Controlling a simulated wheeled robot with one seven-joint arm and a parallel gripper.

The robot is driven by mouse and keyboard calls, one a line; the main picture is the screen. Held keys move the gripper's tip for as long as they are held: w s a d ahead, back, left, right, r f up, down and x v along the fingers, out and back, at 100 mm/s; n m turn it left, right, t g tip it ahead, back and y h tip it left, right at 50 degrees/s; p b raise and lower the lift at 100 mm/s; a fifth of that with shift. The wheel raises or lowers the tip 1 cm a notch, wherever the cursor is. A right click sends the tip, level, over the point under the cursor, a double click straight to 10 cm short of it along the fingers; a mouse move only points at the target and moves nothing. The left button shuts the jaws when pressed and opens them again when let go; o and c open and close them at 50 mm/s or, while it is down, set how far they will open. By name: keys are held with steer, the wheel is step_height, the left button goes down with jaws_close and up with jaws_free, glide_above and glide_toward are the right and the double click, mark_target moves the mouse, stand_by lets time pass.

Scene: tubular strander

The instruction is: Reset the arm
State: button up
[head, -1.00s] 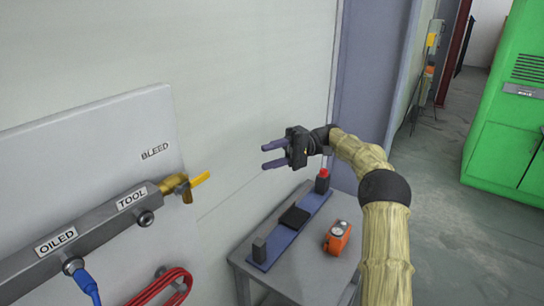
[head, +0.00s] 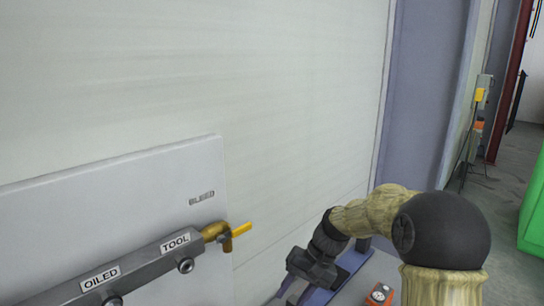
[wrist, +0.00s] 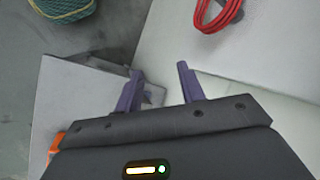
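My gripper (head: 293,294) is at the bottom middle of the head view, pointing down and to the left, above the small grey table. In the wrist view my gripper (wrist: 157,82) shows two purple-grey fingers standing apart with nothing between them. My arm bends in from the lower right of the head view, and its dark elbow joint is large and close to the camera. The wall panel with the brass valve is to the left of my gripper, apart from it.
The brass valve with a yellow handle (head: 240,230) sits on the TOOL manifold (head: 150,262). The orange device (head: 379,294) lies on the table, partly cut off. A red hose (wrist: 218,14) and green coil (wrist: 64,8) show in the wrist view. The upper wall is clear.

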steer(key=s+d+f+t+h, duration=0.2)
steer(key=s+d+h, duration=0.1)
steer(key=s+d, duration=0.2)
steer(key=s+d+f+n+t+h, duration=0.1)
steer(key=s+d, duration=0.4)
steer(key=s, duration=0.5)
steer(key=shift+f+t+h, duration=0.45)
steer(key=shift+t+h, duration=0.25)
steer(key=shift+h, duration=0.2)
steer(key=shift+a, duration=0.1)
